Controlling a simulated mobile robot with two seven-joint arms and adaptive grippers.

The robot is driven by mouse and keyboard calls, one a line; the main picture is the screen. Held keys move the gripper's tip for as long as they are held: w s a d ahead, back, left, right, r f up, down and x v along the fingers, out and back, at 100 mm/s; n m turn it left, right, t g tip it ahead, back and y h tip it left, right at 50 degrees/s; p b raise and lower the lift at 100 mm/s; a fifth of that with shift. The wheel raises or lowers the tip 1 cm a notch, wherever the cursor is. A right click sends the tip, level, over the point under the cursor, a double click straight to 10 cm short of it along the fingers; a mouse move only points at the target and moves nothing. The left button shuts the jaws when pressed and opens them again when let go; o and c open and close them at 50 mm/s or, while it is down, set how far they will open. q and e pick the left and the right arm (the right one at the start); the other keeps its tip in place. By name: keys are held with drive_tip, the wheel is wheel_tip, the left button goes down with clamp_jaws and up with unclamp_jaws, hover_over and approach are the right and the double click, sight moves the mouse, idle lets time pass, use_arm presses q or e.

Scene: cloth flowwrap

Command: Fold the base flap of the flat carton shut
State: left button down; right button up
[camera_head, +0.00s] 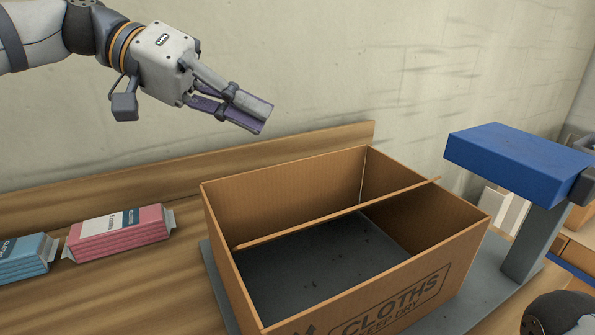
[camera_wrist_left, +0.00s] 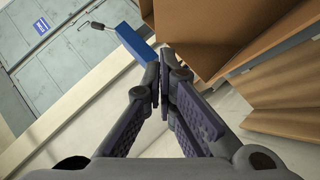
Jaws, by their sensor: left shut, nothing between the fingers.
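A brown cardboard carton (camera_head: 328,302) marked "CLOTHS" stands open at the top on a grey mat (camera_head: 219,284) on the wooden table. A thin brown cardboard strip or flap edge (camera_head: 340,214) runs across its inside between the two short walls. Below it the floor of the carton looks dark grey with small specks; I cannot tell whether that is the mat or a base. My left gripper (camera_head: 259,117) is shut and empty, in the air above and behind the carton's back left, clear of it. It also shows shut in the left wrist view (camera_wrist_left: 162,88).
A pink cloth pack (camera_head: 122,234) and a teal pack (camera_head: 23,258) lie left of the carton. A blue-topped stand (camera_head: 522,156) rises close to its right. A low wooden ledge (camera_head: 130,190) and a wall lie behind. The air over the carton is clear.

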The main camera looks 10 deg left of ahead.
use_arm(q)
drive_tip(key=shift+y, duration=0.3)
drive_tip(key=s+x, duration=0.1)
drive_tip(key=x, duration=0.7)
drive_tip(key=s+x, duration=0.1)
drive_tip(key=x, duration=0.4)
drive_tip(key=shift+s+r, duration=0.15)
drive_tip(key=shift+s, duration=0.15)
drive_tip(key=shift+s+d+f, duration=0.2)
drive_tip(key=shift+f, duration=0.1)
drive_tip(key=shift+m, duration=0.3)
